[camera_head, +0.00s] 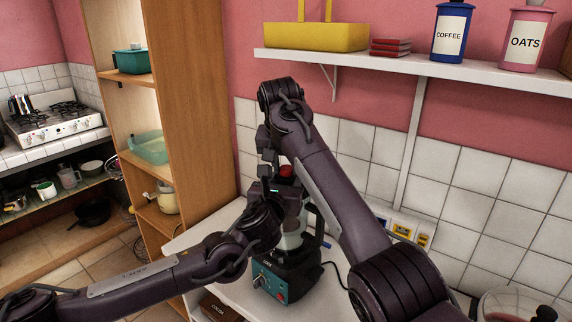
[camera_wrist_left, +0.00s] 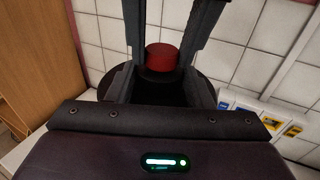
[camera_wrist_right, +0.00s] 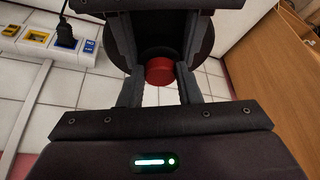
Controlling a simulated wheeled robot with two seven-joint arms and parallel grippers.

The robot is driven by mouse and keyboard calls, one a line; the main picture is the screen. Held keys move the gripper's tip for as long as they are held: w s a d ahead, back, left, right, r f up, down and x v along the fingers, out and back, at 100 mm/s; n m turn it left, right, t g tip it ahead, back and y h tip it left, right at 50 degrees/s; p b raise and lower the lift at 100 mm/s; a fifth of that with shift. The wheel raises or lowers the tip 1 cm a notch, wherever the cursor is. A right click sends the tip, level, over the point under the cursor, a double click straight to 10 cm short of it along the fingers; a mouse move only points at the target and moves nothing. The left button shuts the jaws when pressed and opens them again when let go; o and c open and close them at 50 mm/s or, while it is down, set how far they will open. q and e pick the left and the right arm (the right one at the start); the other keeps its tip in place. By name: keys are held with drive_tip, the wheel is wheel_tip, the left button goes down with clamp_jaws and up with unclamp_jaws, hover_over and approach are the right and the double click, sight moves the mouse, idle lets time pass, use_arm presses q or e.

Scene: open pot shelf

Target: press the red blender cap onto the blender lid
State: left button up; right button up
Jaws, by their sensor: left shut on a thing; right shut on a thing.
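The red blender cap (camera_head: 287,170) shows between my two grippers in the head view. In the left wrist view the cap (camera_wrist_left: 161,57) is upright, just over the round black blender lid (camera_wrist_left: 202,88). I cannot tell whether it touches the lid or is seated in it. My right gripper (camera_wrist_right: 161,76) is shut on the cap. My left gripper (camera_wrist_left: 160,75) is shut on the lid, below the cap; its grip is partly hidden. The blender, with a teal and black base (camera_head: 268,284), stands on the counter beneath, its jar mostly hidden by my left arm.
The white counter (camera_head: 222,258) carries the blender. Wall sockets (camera_head: 403,229) with a plugged cord are at the right. A white shelf (camera_head: 385,63) with a yellow basket and canisters hangs above. A tall wooden cabinet (camera_head: 190,90) stands at the left. A glass bowl (camera_head: 512,303) is at bottom right.

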use_arm(q)
drive_tip(key=shift+s+d+r, duration=0.1)
drive_tip(key=shift+r, duration=0.1)
use_arm(e)
drive_tip(key=o, duration=0.6)
drive_tip(key=shift+d+f, duration=0.15)
drive_tip(key=shift+f, duration=0.4)
use_arm(q)
drive_tip(key=shift+d+r, duration=0.1)
use_arm(e)
drive_tip(key=shift+s+r, duration=0.1)
use_arm(q)
drive_tip(key=shift+w, duration=0.2)
use_arm(e)
drive_tip(key=v, duration=0.3)
drive_tip(key=shift+r, duration=0.3)
use_arm(q)
drive_tip(key=shift+s, duration=0.15)
use_arm(e)
drive_tip(key=shift+s+r, duration=0.1)
drive_tip(key=shift+r, duration=0.2)
use_arm(q)
drive_tip(key=shift+a+f, duration=0.2)
drive_tip(key=shift+f, duration=0.05)
use_arm(e)
drive_tip(key=c, duration=0.5)
drive_tip(key=shift+f, duration=0.15)
